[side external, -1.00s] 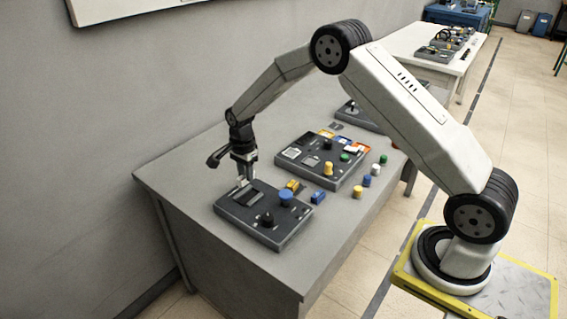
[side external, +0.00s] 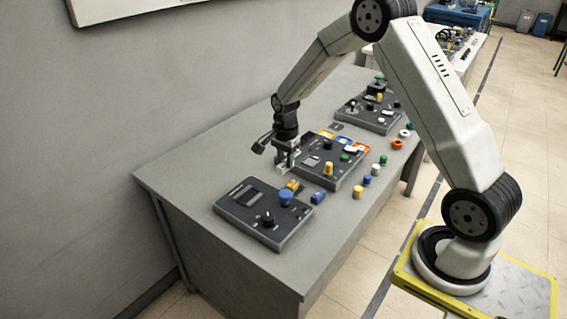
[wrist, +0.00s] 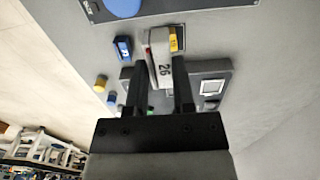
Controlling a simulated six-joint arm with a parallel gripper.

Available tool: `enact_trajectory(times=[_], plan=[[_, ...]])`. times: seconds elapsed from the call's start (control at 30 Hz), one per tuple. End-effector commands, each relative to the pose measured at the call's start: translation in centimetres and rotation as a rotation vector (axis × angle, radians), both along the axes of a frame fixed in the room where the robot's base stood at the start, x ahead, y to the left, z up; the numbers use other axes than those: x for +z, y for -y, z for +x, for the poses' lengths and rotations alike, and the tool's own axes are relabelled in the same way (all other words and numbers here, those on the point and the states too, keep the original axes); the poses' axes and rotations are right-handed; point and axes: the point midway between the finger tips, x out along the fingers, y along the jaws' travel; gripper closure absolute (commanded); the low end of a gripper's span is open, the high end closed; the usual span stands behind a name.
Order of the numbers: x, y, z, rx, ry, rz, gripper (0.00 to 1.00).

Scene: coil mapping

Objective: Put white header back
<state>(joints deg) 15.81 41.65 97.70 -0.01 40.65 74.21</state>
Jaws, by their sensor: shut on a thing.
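The white header (wrist: 164,72), a narrow white block with "26" on it and a red stripe along one side, shows between the fingers in the wrist view. My gripper (wrist: 158,92) is shut on it. In the side external view my gripper (side external: 286,167) is over the left part of the middle panel (side external: 334,182). The header is mostly hidden by the fingers there, and I cannot tell whether it touches the panel. In the wrist view this panel lies partly behind the gripper, with a white square (wrist: 212,88) at its right.
The near panel (side external: 285,238) carries a blue knob (side external: 286,197). A yellow block (side external: 293,185) and a blue block (side external: 318,198) lie between the panels. Several coloured pegs stand right of the middle panel. A third panel (side external: 368,121) is behind. The table's left side (side external: 190,175) is clear.

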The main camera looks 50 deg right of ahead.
Motion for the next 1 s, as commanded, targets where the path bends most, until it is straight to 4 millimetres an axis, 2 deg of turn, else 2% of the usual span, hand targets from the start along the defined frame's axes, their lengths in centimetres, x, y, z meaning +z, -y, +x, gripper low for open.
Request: enact_trajectory(times=[0.03, 0.2, 0.4, 0.67, 1.0], plan=[[0.3, 0.8, -1.0, -0.005, 0.000, 0.000, 1.00], [0.9, 2.4, -3.4, -0.003, 0.000, 0.000, 1.00], [1.1, 3.1, -4.6, 0.000, 0.000, 0.000, 1.00], [0.9, 3.2, -4.2, 0.001, 0.000, 0.000, 1.00], [-0.6, 4.1, -1.0, 0.001, 0.000, 0.000, 1.00]])
